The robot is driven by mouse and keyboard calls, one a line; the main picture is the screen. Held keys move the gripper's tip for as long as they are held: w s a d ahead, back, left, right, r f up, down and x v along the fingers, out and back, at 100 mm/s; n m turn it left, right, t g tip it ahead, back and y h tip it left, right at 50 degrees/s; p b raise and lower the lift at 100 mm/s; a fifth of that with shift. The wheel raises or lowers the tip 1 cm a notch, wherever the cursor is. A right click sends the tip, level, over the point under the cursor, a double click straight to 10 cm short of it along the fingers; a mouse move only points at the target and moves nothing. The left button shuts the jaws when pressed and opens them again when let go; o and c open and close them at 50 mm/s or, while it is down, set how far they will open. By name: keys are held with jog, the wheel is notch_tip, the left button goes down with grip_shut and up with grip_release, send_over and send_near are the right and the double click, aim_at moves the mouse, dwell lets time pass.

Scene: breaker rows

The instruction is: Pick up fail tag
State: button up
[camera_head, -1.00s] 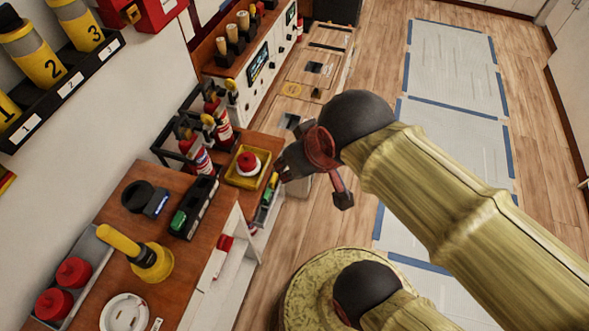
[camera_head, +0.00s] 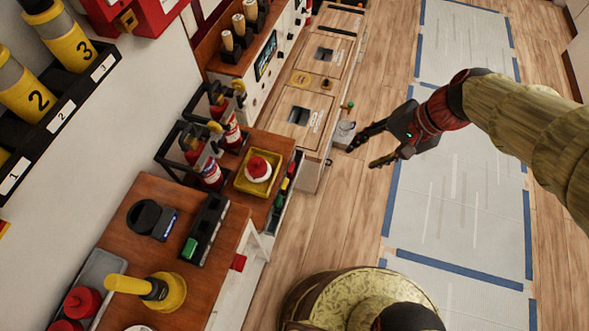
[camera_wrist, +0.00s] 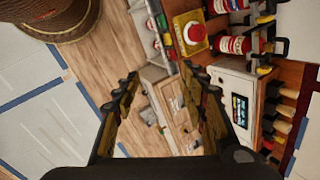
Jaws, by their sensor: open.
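My gripper (camera_head: 364,155) is open and empty, held above the wood floor to the right of the bench. Its two spread fingers also show in the wrist view (camera_wrist: 160,72), with the bench and cabinet beyond them. I cannot make out for certain which item is the fail tag. A narrow side holder with small red, yellow and green pieces (camera_head: 288,182) hangs on the bench side, left of my gripper and apart from it. A small red piece (camera_head: 238,262) shows lower on the bench front.
A yellow tray (camera_head: 242,183) with a red-topped button, fire extinguishers (camera_head: 207,170) and a yellow plunger-like tool (camera_head: 165,291) stand on the bench. A cabinet (camera_head: 303,110) with hatches stands beyond. Taped sheets (camera_head: 455,215) cover floor at the right.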

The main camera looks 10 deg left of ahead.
aim_at(293, 168)
jog(key=w+a+f+m+g+y+p, duration=0.1)
jog(key=w+a+f+m+y, duration=0.3)
jog(key=f, duration=0.4)
jog(key=w+a+f+m+g+y+p, duration=0.1)
jog(key=w+a+f+m+y, duration=0.1)
jog(key=w+a+f+m, duration=0.5)
notch_tip(293, 168, down, 19)
jog(key=a+m+t+y, duration=0.2)
jog(key=a+m, duration=0.1)
jog(key=m, duration=0.1)
jog(key=b+x, duration=0.1)
jog(key=x, duration=0.2)
jog(key=f+b+x, duration=0.1)
jog(key=x, duration=0.3)
jog(key=shift+d, duration=0.15)
jog(key=shift+r, duration=0.1)
jog(key=shift+c, duration=1)
jog(key=c, duration=0.4)
